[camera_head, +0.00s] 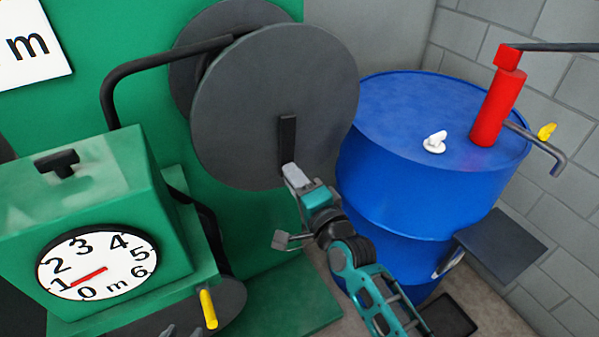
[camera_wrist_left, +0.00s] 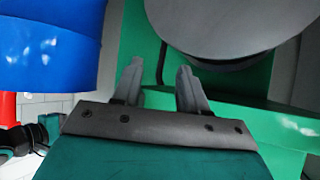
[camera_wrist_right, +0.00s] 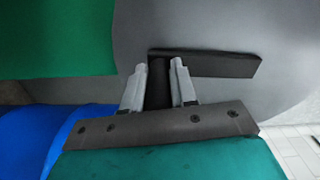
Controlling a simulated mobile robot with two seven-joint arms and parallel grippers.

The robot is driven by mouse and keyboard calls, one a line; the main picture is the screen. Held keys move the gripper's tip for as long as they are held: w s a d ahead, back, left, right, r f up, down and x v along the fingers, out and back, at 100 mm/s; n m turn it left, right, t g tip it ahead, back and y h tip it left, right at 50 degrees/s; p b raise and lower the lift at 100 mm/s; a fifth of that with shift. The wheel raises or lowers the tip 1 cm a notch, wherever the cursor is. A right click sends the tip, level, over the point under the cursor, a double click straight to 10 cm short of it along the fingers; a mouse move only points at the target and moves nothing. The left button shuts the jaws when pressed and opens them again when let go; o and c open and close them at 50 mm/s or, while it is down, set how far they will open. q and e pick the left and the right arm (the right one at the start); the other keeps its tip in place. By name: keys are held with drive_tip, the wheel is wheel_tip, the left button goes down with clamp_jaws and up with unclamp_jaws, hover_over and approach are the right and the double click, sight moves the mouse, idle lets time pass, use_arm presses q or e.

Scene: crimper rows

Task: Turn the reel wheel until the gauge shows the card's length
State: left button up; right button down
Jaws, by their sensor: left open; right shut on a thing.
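The reel wheel (camera_head: 265,90) is a large grey disc on the green machine, with a dark bar handle (camera_head: 288,138) near its lower edge. My right gripper (camera_head: 292,174) is shut on the handle's dark peg, which the right wrist view shows between its fingers (camera_wrist_right: 157,85). The round white gauge (camera_head: 110,250) reads 0 to 6 m; its red needle points at about 1. The white card (camera_head: 30,70) at top left shows "m"; its number is cut off. My left gripper (camera_head: 182,332) is at the bottom edge, open and empty in the left wrist view (camera_wrist_left: 158,78).
A blue drum (camera_head: 410,185) with a red pump (camera_head: 497,105) stands right of the wheel. A yellow grip (camera_head: 208,309) stands on a dark disc beside the gauge box (camera_head: 110,190). A black T-knob (camera_head: 58,160) tops that box. A dark bent pipe (camera_head: 150,62) runs above.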

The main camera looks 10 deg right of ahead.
drive_tip(key=shift+s+a+m, duration=0.25)
drive_tip(key=shift+a+m, duration=0.3)
drive_tip(key=shift+m, duration=0.05)
drive_tip(key=c, duration=0.9)
unclamp_jaws()
drive_tip(key=shift+s, duration=0.1)
drive_tip(key=v, duration=1.2)
drive_tip(key=shift+s, duration=0.3)
drive_tip(key=shift+d+r, duration=0.1)
